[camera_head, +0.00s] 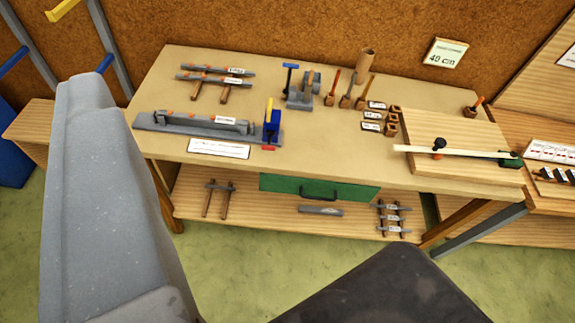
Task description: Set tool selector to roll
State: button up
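No part is labelled legibly as the tool selector, and I cannot read any setting. A long grey bench device (190,124) lies on the front left of the workbench. At its right end stands a blue block (272,127) with an upright yellow lever (269,107) and a red piece (267,148) at its foot. Whether this is the selector I cannot tell. Large grey and dark parts of my own body fill the left and bottom of the view. I cannot make out gripper fingertips, and nothing held is visible.
The workbench (330,163) also carries labelled bars (215,74), a grey clamp-like tool (300,92), upright handled tools (347,92) and a wooden board (455,130). A green drawer (318,188) hangs below. Green floor (240,262) lies open in front.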

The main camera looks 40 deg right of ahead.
aim_at(271, 133)
jog(key=z, duration=0.15)
jog(key=k, duration=0.1)
jog(key=z, duration=0.7)
jog(key=i, duration=0.5)
jog(key=u, duration=0.2)
jog(key=k, duration=0.5)
jog(key=z, duration=0.25)
jog(key=i, duration=0.6)
jog(key=u, duration=0.35)
